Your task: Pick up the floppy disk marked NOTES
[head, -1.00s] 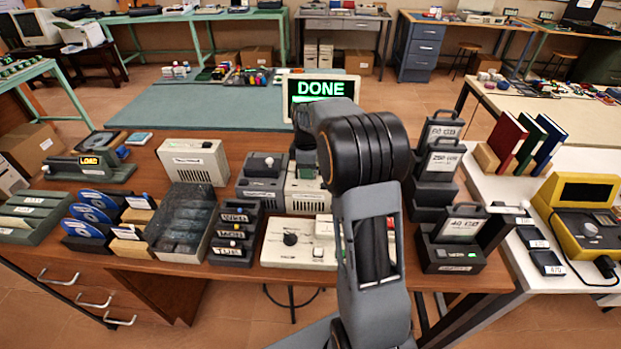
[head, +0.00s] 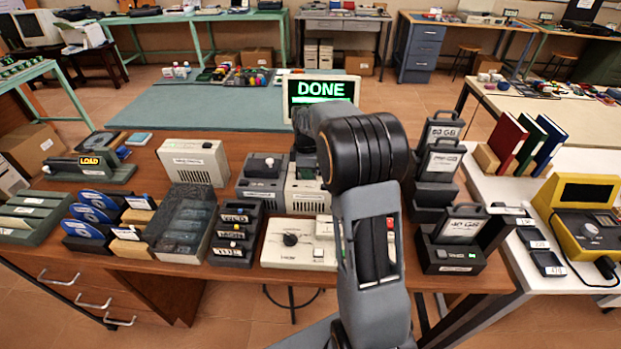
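I cannot make out a label reading NOTES on any item. A box with a see-through, shiny front (head: 182,232) stands at the left centre of the brown bench; its contents are unclear. To its right is a dark stack of labelled slots (head: 236,232), its words too small to read surely. To its left, blue discs (head: 90,215) and dark items with pale labels (head: 138,203) stand in racks. My arm rises at the centre and bends away at a black elbow. My gripper is hidden behind the arm, so I see neither its fingers nor anything held.
Labelled drive units (head: 456,236) stand right of my arm. A teal mat (head: 220,106) behind the bench has clear space.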

